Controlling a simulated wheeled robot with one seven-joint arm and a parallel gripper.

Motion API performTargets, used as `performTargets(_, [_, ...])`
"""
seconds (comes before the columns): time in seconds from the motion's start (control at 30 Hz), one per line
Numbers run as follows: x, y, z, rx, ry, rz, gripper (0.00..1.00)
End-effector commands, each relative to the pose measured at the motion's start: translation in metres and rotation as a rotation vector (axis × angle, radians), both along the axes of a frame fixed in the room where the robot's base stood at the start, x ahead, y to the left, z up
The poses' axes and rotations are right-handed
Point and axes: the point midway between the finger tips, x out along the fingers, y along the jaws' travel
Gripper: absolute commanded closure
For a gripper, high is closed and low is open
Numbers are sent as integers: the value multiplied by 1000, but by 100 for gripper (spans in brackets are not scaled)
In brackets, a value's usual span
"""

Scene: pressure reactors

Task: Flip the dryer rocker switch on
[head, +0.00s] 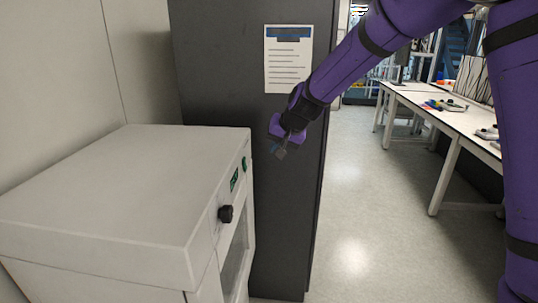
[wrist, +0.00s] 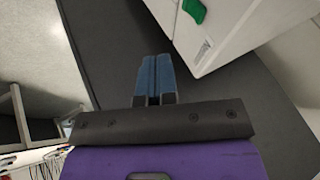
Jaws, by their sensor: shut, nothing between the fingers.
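The dryer (head: 120,190) is a pale grey-white box at the left of the head view, its front panel facing right and seen at a steep angle. The panel bears a black knob (head: 225,213), a green display (head: 234,180) and a small green part (head: 244,163) near the far edge, which looks like the rocker switch. Its on or off position cannot be read. My gripper (head: 280,152) is shut and empty, to the right of the panel and apart from it. In the wrist view its blue fingers (wrist: 154,75) are together, and a green part (wrist: 194,10) shows on the white dryer beyond.
A dark grey cabinet (head: 285,210) with a paper notice (head: 288,58) stands behind the dryer, close behind my gripper. White-topped benches (head: 450,110) with small items stand at the right. The floor (head: 370,210) between them is clear.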

Motion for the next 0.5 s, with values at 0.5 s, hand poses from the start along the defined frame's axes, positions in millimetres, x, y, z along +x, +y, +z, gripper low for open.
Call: performTargets(0.5, [-9, -8, 16, 0, 1, 0, 100])
